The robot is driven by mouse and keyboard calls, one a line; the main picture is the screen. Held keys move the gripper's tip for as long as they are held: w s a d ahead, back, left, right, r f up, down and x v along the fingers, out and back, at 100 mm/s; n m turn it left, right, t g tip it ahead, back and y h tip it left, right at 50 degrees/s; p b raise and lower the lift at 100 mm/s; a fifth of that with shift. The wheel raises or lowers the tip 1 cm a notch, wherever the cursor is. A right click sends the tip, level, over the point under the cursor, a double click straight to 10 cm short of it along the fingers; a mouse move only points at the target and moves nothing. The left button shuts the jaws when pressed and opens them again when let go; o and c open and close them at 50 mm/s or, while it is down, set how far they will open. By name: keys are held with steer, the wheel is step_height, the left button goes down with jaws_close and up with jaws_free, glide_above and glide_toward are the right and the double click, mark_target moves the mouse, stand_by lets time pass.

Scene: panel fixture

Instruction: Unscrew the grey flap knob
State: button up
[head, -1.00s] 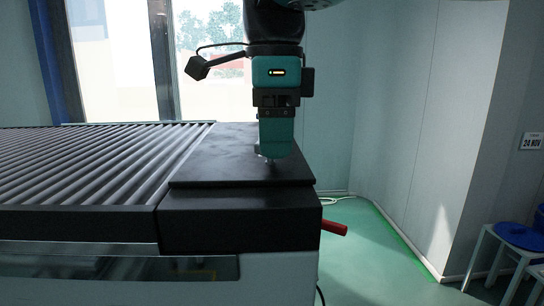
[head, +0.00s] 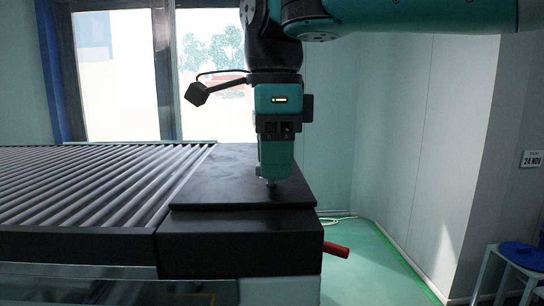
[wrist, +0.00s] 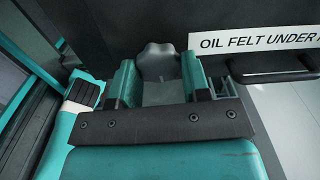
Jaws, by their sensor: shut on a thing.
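The grey flap knob (wrist: 157,62) has a lobed head and sits between the two teal fingers of my gripper (wrist: 158,78) in the wrist view. My gripper is shut on it, with a finger on each side. In the head view my gripper (head: 271,178) points straight down over the black flat panel (head: 215,192) at the right end of the ribbed bed. Only a small grey bit shows below the fingertips there; the rest of the knob is hidden by the gripper. I cannot tell how far the knob is turned.
A label reading "OIL FELT UNDER" (wrist: 255,43) and a dark bar handle (wrist: 275,75) lie to the right in the wrist view. A red handle (head: 336,250) sticks out at the fixture's right side. A blue-topped stool (head: 522,255) stands at far right.

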steer(key=n, duration=0.4)
steer(key=shift+w+n, duration=0.1)
steer(key=shift+n, duration=0.3)
steer(key=n, duration=0.9)
steer(key=shift+w+a+n, duration=0.1)
steer(key=shift+n, duration=0.3)
steer(key=n+p, duration=0.1)
steer(key=n, duration=0.3)
steer(key=shift+a+r+n, duration=0.1)
steer(key=shift+r+n, duration=0.05)
steer(key=shift+n, duration=0.15)
steer(key=n+p, duration=0.2)
steer(key=n, duration=0.2)
steer(key=shift+a+n+p, duration=0.1)
steer(key=shift+n+p, duration=0.2)
steer(key=shift+p, duration=0.05)
steer(key=n+p, duration=0.2)
steer(key=n, duration=0.2)
steer(key=n+p, duration=0.1)
steer(key=n, duration=0.5)
steer(key=shift+a+p, duration=0.1)
steer(key=shift+p, duration=0.25)
steer(key=n, duration=0.2)
steer(key=n+p, duration=0.1)
steer(key=n, duration=0.1)
steer(key=shift+s, duration=0.25)
